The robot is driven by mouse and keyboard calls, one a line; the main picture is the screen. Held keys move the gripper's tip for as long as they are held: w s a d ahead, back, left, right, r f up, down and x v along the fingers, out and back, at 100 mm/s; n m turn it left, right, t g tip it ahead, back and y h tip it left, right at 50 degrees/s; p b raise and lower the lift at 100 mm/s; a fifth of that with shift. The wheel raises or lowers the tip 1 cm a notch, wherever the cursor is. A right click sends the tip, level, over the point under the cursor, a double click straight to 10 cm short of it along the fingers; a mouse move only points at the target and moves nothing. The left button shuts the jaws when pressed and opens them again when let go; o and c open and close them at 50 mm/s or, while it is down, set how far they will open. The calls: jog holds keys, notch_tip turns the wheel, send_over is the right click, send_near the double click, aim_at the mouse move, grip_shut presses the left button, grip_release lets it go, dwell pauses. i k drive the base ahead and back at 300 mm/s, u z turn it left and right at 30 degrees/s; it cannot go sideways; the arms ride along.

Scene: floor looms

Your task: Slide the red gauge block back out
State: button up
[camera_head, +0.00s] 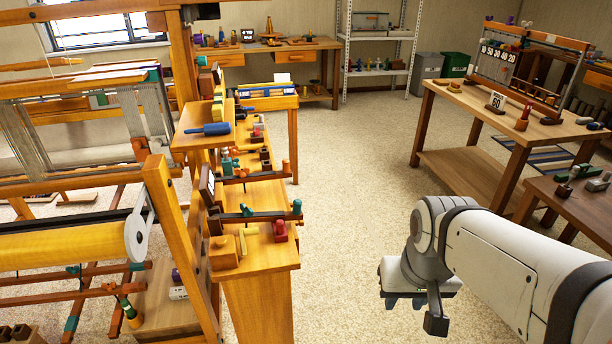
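A small red block (280,230) with a knob-like top stands near the front end of the narrow wooden bench (262,257), left of centre. A dark bar (250,215) with teal ends lies across the bench just behind it; I cannot tell whether they touch. Another red piece (522,119) stands on the right table beside a "60" sign (495,101). I cannot tell for certain which is the gauge block. My gripper (405,302) hangs over open floor, right of the bench and well apart from both. Its finger gap is unclear, and I see nothing held.
A wooden loom (165,215) with a yellow roll (62,243) fills the left. A wooden block (223,252) and a yellow mallet-like tool (245,237) share the bench front. The right table (465,105) bears a rack. Carpeted floor (350,180) between is clear.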

aim_at(280, 232)
jog(key=z, duration=0.05)
jog(key=i, duration=1)
jog(key=u, duration=0.1)
